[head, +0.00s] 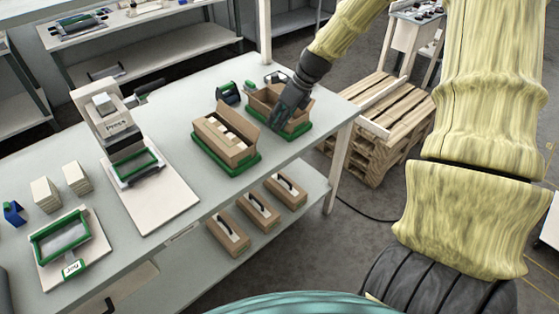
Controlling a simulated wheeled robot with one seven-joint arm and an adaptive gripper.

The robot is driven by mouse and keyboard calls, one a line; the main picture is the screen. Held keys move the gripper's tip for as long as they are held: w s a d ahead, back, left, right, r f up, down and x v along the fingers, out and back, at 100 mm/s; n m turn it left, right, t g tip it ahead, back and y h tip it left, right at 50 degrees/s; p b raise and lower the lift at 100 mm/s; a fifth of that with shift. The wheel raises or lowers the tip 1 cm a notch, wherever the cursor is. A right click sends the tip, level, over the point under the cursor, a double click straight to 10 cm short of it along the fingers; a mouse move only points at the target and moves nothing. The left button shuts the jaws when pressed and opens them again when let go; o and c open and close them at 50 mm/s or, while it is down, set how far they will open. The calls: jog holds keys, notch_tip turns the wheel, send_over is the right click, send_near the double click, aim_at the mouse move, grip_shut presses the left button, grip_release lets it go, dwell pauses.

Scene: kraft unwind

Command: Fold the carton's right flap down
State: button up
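A brown carton (268,109) sits on a green tray (299,129) at the right end of the table. My gripper (287,119), dark grey, is at this carton's right side and hides that part. I cannot tell whether it touches the right flap, or whether its fingers are open or shut. A second brown carton (238,155) stands to the left on its own green tray (240,169). Its top is open with pale blocks inside, and one long flap stands up at its back.
A press (118,124) on a pale board stands mid-table, with a green-framed fixture (62,240) and paper stacks at the left. A green tape dispenser (228,93) is behind the cartons. Cartons with black handles (228,230) sit on the lower shelf. Wooden pallets (385,130) stand right of the table.

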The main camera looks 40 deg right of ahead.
jog(key=s+a+f+n+h, duration=0.1)
jog(key=s+a+f+n, duration=0.2)
jog(key=f, duration=0.4)
jog(key=s+a+f+n+g+h+b, duration=0.1)
jog(key=s+a+f+n, duration=0.2)
jog(key=f, duration=0.4)
jog(key=s+a+f+n+h+b, duration=0.1)
jog(key=s+a+f+n, duration=0.2)
jog(key=s+f+n, duration=0.2)
jog(key=shift+f+n+g+h, duration=0.4)
jog(key=shift+f+n, duration=0.6)
jog(key=shift+f, duration=0.2)
